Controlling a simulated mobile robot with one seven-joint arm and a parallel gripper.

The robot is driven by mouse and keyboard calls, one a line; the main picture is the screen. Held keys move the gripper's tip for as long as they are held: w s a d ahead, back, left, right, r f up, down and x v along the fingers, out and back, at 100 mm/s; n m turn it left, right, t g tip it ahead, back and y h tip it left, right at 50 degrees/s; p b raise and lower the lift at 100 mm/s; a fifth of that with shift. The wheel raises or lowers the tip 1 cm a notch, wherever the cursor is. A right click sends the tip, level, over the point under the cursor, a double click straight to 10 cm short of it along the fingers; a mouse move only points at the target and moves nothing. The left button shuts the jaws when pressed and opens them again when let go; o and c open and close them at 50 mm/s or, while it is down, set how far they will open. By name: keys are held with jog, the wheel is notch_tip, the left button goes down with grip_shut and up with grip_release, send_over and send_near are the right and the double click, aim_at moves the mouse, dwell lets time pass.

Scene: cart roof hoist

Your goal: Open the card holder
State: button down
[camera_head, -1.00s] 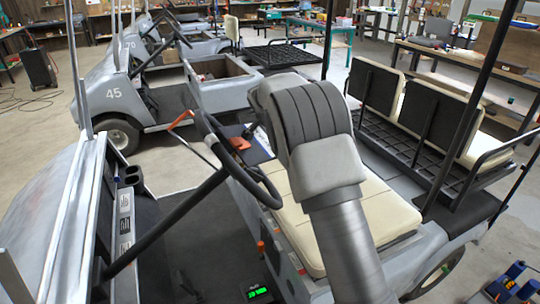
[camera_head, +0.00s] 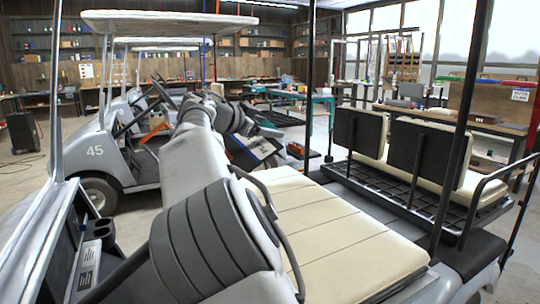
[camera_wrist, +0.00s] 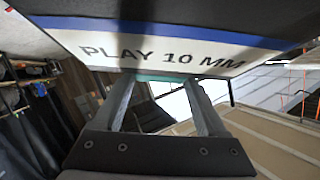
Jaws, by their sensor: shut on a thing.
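A flat dark board (camera_wrist: 225,28) with a white strip lettered "PLAY 10 MM" and a blue stripe fills the top of the wrist view. It appears to be the card holder or part of it. My gripper (camera_wrist: 158,80) has its two fingers up against the strip's lower edge, with a narrow teal edge between the tips. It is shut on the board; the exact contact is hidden. In the head view the dark board with blue and white edges (camera_head: 255,152) shows beyond my arm, tilted, above the cart's front. My arm hides part of it and most of the steering wheel.
The cream front seat (camera_head: 330,225) lies right of my arm. Behind it stand the rear seat backs (camera_head: 415,150) and black roof posts (camera_head: 462,120). Cart 45 (camera_head: 100,150) stands at the left. Workbenches (camera_head: 445,118) line the right side; some floor is open at left.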

aim_at(258, 147)
jog(key=s+r+h+b, duration=0.1)
jog(key=b, duration=0.1)
jog(key=s+a+r+m+h+b, duration=0.1)
jog(key=s+r+h+b, duration=0.1)
jog(key=shift+a+r+t, duration=0.15)
jog(key=shift+a+t, duration=0.05)
jog(key=shift+t, duration=0.2)
jog(key=shift+s+a+r+b, duration=0.4)
jog(key=shift+s+r+b, duration=0.2)
jog(key=shift+s+r, duration=0.1)
grip_release()
jog(key=shift+a, duration=0.1)
jog(key=s+d+r+p, duration=0.1)
jog(key=s+d+r, duration=0.3)
jog(key=d+r, duration=0.7)
jog(key=shift+p, duration=0.35)
